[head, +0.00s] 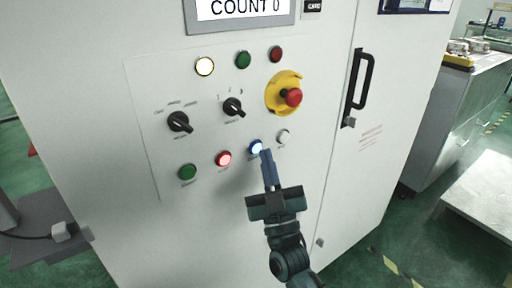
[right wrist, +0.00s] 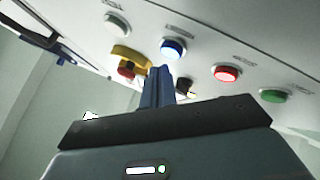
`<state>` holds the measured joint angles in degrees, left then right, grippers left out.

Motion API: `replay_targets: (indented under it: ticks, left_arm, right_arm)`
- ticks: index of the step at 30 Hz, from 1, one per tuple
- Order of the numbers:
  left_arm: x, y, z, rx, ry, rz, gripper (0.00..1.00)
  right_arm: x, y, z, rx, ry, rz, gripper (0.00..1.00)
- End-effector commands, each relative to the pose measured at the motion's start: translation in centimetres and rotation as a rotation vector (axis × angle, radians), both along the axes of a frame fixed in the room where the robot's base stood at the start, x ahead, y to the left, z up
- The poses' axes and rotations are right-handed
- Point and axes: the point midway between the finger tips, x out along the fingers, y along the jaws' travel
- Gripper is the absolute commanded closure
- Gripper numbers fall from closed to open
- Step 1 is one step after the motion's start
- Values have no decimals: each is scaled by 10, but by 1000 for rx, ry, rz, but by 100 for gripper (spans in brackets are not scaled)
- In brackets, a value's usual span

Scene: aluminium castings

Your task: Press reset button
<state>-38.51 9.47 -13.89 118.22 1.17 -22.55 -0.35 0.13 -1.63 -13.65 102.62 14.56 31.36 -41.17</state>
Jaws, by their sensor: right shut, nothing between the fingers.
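The blue button (head: 256,146) glows on the white cabinet's panel, in the lower row between a lit red button (head: 224,158) and a white button (head: 283,136). Its label is too small to read, so I cannot confirm that it is the reset button. My right gripper (head: 266,154) is shut and empty, its fingertips close beside the blue button and partly over its lower right edge. In the right wrist view, the blue button (right wrist: 173,48) shows just beyond the shut fingertips (right wrist: 157,70). I cannot tell whether they touch. My left gripper is out of view.
A red emergency stop (head: 293,97) on a yellow base sits above right of the blue button. Two black rotary knobs and a green button (head: 187,172) lie to the left. A black door handle (head: 360,78) sticks out at the right. The display (head: 240,8) reads COUNT 0.

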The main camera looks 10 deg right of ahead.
Motion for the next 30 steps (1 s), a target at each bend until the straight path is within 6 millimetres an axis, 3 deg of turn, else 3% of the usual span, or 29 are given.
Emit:
replay_targets:
  ticks: [30]
  left_arm:
    - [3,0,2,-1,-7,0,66]
  right_arm:
    - [0,0,0,0,0,0,100]
